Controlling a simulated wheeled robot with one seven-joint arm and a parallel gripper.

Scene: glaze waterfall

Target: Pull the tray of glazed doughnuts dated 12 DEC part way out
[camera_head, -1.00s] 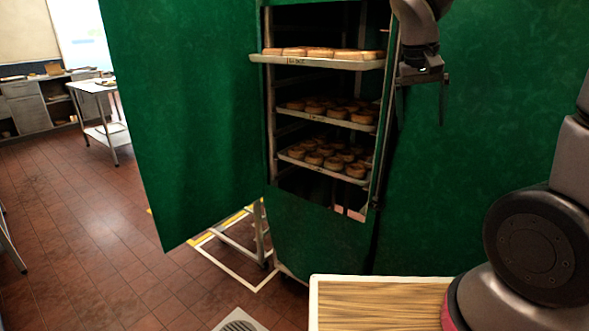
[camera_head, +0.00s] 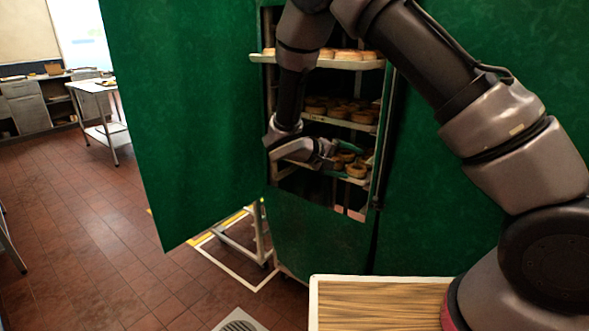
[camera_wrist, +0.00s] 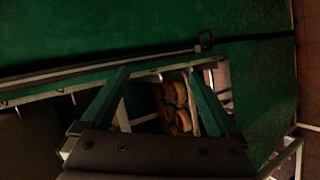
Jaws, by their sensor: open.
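Three trays of doughnuts show inside the green-covered rack. The top tray (camera_head: 340,64) carries pale, glazed-looking doughnuts (camera_head: 348,54) and its rim juts past the opening; my arm hides the spot where its label was. The middle tray (camera_head: 350,125) and the lower tray (camera_head: 345,178) hold browner rings. No date is readable now. My gripper (camera_head: 345,160) is open in front of the lower tray, its green fingers overlapping that tray's doughnuts in the head view. In the wrist view, brown doughnuts (camera_wrist: 175,105) show between the open fingers (camera_wrist: 159,72). I cannot tell whether they touch anything.
The green cover (camera_head: 180,120) hangs at the left of the rack opening and more green lies at the right. A wood-topped surface (camera_head: 375,305) is in front. A steel table (camera_head: 97,88) stands far left. The tiled floor at left is clear.

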